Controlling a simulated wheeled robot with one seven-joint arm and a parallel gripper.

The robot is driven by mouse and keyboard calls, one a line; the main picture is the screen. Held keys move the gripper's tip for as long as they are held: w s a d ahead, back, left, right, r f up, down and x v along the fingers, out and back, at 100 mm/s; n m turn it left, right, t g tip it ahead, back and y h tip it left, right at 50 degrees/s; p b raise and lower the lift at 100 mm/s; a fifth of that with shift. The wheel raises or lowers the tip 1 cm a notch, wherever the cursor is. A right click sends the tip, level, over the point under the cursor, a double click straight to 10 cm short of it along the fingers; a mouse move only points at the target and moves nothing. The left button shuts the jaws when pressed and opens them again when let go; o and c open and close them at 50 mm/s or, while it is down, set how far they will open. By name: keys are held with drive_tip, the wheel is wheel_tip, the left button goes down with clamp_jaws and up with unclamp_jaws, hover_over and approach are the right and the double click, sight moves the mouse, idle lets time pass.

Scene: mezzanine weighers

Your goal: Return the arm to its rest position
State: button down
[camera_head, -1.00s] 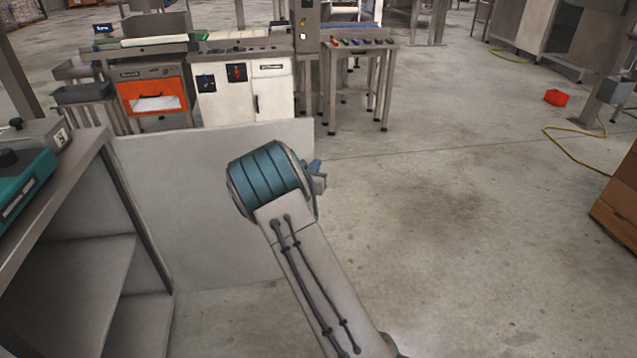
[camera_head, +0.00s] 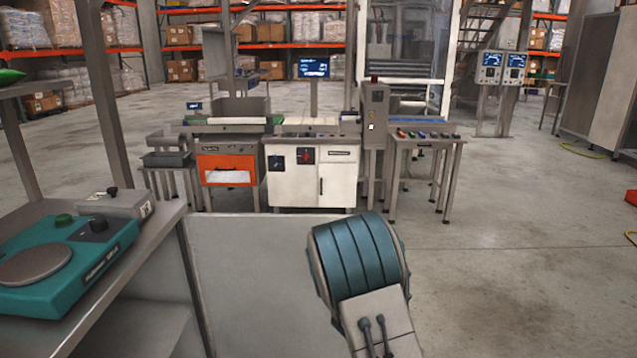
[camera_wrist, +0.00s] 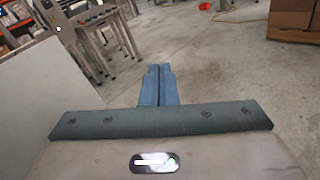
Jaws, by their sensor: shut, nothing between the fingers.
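My gripper (camera_wrist: 159,86) shows in the wrist view as two blue fingers pressed together, with nothing between them. It points out over bare concrete floor and touches nothing there. In the head view my arm rises from the bottom edge, right of centre, and ends in a teal banded joint. The fingers are hidden behind that joint in the head view.
A metal bench (camera_head: 150,255) with a teal scale (camera_head: 62,262) stands close at left, a grey panel (camera_head: 255,270) beside it. Farther back stand a white cabinet (camera_head: 338,187) and a small table (camera_head: 428,150). Open floor (camera_head: 530,270) lies at right.

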drive_tip(key=s+d+r+m+g+y+p, duration=0.1)
drive_tip(key=s+d+r+m+g+p, duration=0.3)
drive_tip(key=s+r+m, duration=0.45)
drive_tip(key=s+d+r+m+g+y+p, duration=0.1)
drive_tip(key=s+r+m+g+p, duration=0.4)
drive_tip(key=s, duration=0.6)
drive_tip(key=s+a+r+m+y+p, duration=0.8)
drive_tip(key=s+a+r+m+y, duration=0.2)
drive_tip(key=s+a+r+m, duration=0.1)
drive_tip(key=s+a+r, duration=0.1)
drive_tip(key=s+a, duration=0.1)
drive_tip(key=s, duration=0.1)
drive_tip(key=shift+a+y, duration=0.3)
drive_tip(key=shift+a, duration=0.1)
